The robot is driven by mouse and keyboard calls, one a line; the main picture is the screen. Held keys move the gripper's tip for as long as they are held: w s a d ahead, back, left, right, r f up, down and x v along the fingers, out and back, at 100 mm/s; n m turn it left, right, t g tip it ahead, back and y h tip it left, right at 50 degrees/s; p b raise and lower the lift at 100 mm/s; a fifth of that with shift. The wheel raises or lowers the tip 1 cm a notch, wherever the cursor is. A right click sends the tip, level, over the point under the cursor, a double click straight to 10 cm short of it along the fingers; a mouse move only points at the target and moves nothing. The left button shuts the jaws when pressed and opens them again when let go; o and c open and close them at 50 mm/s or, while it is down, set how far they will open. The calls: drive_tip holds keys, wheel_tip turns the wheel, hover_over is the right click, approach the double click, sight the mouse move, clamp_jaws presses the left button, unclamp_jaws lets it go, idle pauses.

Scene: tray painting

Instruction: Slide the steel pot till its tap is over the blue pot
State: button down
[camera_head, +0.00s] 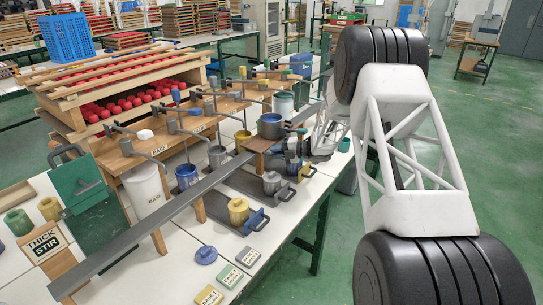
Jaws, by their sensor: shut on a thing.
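The steel pot (271,127), a round grey pan with blue inside, stands on a wooden block (262,144) on the long grey rail (135,236). My gripper (299,136) is at the pot's right side and appears shut on its handle; the fingertips are small and partly hidden. The pot's tap cannot be made out clearly. A blue pot (187,178) stands behind the rail, to the left of and well apart from the steel pot.
Grey (272,184) and yellow pots (238,211) stand on dark trays before the rail. A white bucket (143,190) and more pots stand behind it, under several levers. Labelled tiles (229,276) and a blue lid (206,255) lie at the front. A green board (80,190) stands left.

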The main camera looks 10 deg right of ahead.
idle(0.3)
drive_tip(key=c, duration=1.2)
unclamp_jaws()
drive_tip(key=shift+o, duration=0.2)
drive_tip(key=v, duration=0.7)
drive_tip(key=shift+d, duration=0.4)
